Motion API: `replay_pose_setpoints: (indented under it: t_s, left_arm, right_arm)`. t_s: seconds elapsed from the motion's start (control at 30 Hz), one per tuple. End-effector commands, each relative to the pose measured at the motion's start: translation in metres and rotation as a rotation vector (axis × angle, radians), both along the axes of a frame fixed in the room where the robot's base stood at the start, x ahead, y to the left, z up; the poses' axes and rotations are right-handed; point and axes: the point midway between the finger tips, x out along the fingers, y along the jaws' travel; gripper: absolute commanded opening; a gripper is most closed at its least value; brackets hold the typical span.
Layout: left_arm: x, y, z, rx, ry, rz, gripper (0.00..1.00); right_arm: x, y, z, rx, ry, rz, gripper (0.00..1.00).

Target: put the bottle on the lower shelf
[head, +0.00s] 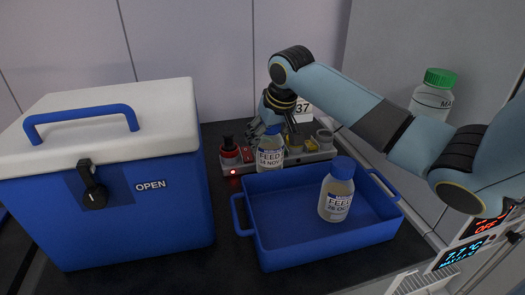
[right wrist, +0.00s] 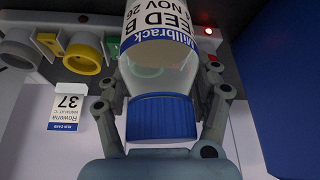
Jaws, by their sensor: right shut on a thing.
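A clear bottle (head: 270,158) with a "FEED 14 NOV" label is in my right gripper (head: 267,130), at the back left of the blue tray. In the right wrist view the fingers of my right gripper (right wrist: 163,88) close on both sides of this bottle's neck, just by its blue cap (right wrist: 161,117). I cannot tell whether its base touches anything. A second bottle (head: 337,190) with a blue cap, labelled "FEED 28 OCT", stands in the blue tray (head: 275,240). My left gripper is not in view. I cannot make out a lower shelf.
A blue cool box (head: 140,225) with a white lid, marked "OPEN", fills the left. A grey device (head: 316,154) with a red knob stands behind the tray, near a "37" card (head: 303,108). A green-capped bottle (head: 433,97) stands at the right, behind my arm.

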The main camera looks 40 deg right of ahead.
Motion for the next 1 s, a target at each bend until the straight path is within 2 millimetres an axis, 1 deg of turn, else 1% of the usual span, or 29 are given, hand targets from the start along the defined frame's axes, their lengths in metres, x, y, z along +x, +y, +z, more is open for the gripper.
replay_pose_setpoints:
  t_s: [0.23,0.3,0.6,0.63,0.8,0.83,1.0]
  left_arm:
    - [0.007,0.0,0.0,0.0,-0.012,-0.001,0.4]
    - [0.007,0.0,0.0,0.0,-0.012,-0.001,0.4]
    - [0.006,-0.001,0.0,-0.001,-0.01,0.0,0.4]
    - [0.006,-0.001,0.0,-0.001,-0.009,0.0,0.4]
    - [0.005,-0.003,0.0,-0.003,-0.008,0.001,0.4]
    - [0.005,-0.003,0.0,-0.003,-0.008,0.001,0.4]
    - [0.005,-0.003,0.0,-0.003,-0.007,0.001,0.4]
  right_arm:
    - [0.0,0.001,-0.033,0.002,0.001,0.0,0.13]
    - [0.0,0.001,-0.036,0.0,0.0,0.0,0.13]
    - [0.0,0.0,-0.038,0.0,0.0,0.0,0.13]
    - [0.0,0.0,-0.039,0.0,0.001,0.0,0.66]
    - [0.0,0.0,-0.038,0.0,0.001,0.0,0.88]
    - [0.0,0.0,-0.038,0.0,0.001,0.0,0.9]
    - [-0.001,0.0,-0.038,0.0,0.001,0.0,0.9]
